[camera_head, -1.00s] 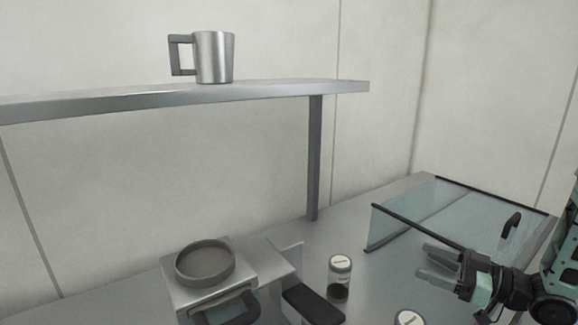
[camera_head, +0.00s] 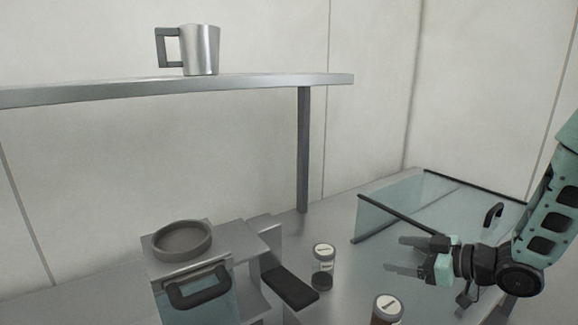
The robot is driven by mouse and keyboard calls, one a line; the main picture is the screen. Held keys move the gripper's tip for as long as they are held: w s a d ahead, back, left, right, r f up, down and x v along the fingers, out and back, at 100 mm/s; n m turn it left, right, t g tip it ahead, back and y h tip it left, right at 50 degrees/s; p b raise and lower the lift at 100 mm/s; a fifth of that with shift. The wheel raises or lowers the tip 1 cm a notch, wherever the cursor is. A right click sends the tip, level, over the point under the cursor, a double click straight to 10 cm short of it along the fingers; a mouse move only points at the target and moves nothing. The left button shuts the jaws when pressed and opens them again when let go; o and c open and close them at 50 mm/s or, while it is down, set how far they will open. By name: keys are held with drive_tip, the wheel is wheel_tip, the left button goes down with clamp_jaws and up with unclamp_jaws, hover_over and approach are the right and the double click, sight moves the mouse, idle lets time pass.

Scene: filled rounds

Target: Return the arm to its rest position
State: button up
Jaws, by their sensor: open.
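My gripper (camera_head: 398,255) is at the right of the view, its two fingers pointing left and spread apart with nothing between them. My arm comes in from the right edge behind it. The gripper is in front of the glass-panelled case and to the right of the labelled jars, touching none of them as far as I can see.
A metal mug (camera_head: 201,50) stands on the raised shelf (camera_head: 265,80). Below are a grey round dish (camera_head: 181,240) on a box-like unit with a handle (camera_head: 200,289), a jar (camera_head: 323,267), another jar (camera_head: 387,308) at the bottom edge, and a glass-panelled case (camera_head: 392,213).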

drive_tip(key=s+a+f+m+g+h+b, duration=0.2)
drive_tip(key=s+a+h+b, duration=0.3)
drive_tip(key=a, duration=0.3)
drive_tip(key=s+a+g+h+b, duration=0.1)
drive_tip(key=s+g+h, duration=0.1)
drive_tip(key=s, duration=1)
drive_tip(key=s+a+m+g+h+b, duration=0.1)
drive_tip(key=s+g, duration=0.4)
drive_tip(key=s, duration=0.8)
drive_tip(key=shift+s+a+f+h+b, duration=0.2)
drive_tip(key=shift+a+h+b, duration=0.3)
drive_tip(key=shift+h, duration=0.6)
